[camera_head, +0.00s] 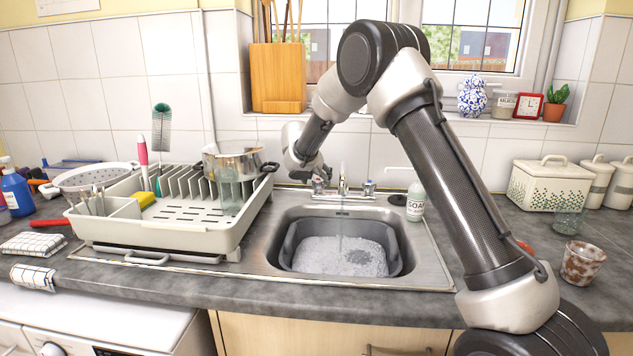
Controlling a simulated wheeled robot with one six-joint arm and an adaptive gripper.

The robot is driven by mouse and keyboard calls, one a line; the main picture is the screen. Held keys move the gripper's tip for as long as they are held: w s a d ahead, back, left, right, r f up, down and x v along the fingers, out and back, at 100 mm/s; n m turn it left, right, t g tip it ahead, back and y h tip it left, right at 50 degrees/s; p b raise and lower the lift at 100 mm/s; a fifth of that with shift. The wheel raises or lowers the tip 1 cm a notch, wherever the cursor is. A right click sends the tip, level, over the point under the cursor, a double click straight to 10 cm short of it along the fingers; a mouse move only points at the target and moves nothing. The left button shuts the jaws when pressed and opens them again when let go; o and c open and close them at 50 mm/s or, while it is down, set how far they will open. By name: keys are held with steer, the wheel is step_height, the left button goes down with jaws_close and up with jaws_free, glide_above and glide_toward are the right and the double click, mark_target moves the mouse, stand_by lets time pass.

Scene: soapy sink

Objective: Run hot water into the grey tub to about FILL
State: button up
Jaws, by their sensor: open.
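The grey tub (284,248) sits in the steel sink. Rippled, pale water (335,257) lies in it, well below the rim. A thin, clear stream (340,222) falls from the tap spout (342,186) into the tub. No FILL mark can be made out at this size. My gripper (318,178) is at the left tap handle (318,188), behind the sink. It is small in view and its jaws are open around or against the handle; which of these I cannot tell. The right tap handle (369,188) stands free of it.
A dish rack (165,238) with a pot (232,160) and a glass stands left of the sink. A soap bottle (416,202) stands behind its right side. My arm crosses the right side of the view.

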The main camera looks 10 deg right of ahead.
steer(key=shift+x, duration=1.25)
steer(key=shift+c, duration=0.3)
steer(key=c, duration=1)
steer(key=shift+w+m+g+h, duration=0.1)
steer(key=shift+m+g+h, duration=0.4)
steer(key=shift+m+h, duration=0.45)
steer(key=shift+m+g+h, duration=0.85)
steer(key=shift+m+g, duration=0.45)
steer(key=shift+m, duration=1.05)
